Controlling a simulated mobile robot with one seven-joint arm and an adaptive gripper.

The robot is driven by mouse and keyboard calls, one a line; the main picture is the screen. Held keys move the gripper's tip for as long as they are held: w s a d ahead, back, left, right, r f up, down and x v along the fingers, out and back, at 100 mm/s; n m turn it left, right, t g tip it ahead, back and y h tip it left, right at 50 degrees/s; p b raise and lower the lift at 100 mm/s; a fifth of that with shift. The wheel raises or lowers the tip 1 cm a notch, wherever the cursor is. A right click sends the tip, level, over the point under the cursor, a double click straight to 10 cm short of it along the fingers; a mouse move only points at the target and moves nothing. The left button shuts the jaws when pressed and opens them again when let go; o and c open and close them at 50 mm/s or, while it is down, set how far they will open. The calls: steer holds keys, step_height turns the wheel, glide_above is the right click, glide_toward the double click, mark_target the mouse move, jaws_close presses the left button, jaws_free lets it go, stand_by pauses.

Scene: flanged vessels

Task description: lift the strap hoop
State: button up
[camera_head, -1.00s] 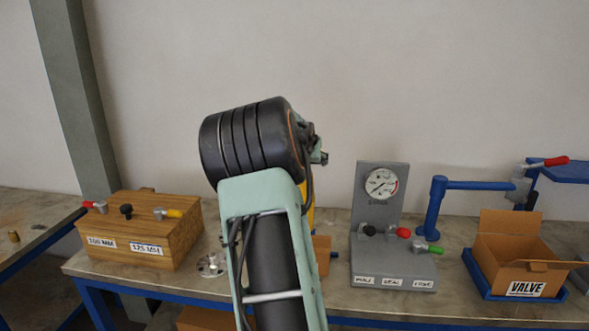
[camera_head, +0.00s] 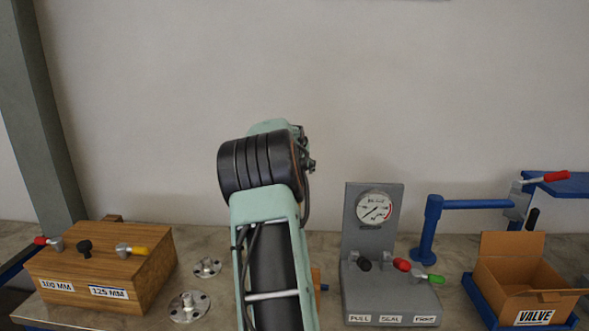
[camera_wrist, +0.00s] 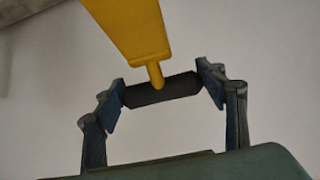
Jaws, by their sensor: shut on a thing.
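In the wrist view, my gripper (camera_wrist: 161,88) is shut on a black bar (camera_wrist: 172,91), one finger at each end of it. A broad yellow piece (camera_wrist: 130,30) narrows to a peg that meets the middle of the bar; I take the bar and yellow piece to be the strap hoop. The yellow piece runs out of the top of the wrist view. In the head view, my own arm hides my gripper and the hoop.
The bench holds a wooden valve box (camera_head: 100,265) at left, two metal flanges (camera_head: 189,306) (camera_head: 207,267), a grey gauge stand (camera_head: 374,225), a blue post with arm (camera_head: 431,225), and an open carton (camera_head: 515,290) at right. Plain wall fills the background.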

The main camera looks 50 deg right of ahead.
steer(key=shift+w+d+r, duration=0.3)
steer(key=shift+d+r, duration=0.15)
steer(key=shift+r, duration=0.15)
steer(key=o, duration=1.4)
steer(key=shift+w+d, duration=0.1)
steer(key=o, duration=0.3)
steer(key=shift+d+f, duration=0.15)
steer(key=shift+f, duration=0.2)
steer(key=shift+f, duration=0.1)
steer(key=shift+s+a+r, duration=0.2)
steer(key=shift+a+r, duration=0.15)
steer(key=shift+a, duration=0.15)
steer(key=v, duration=1.1)
steer(key=shift+s, duration=0.1)
steer(key=shift+d, duration=0.1)
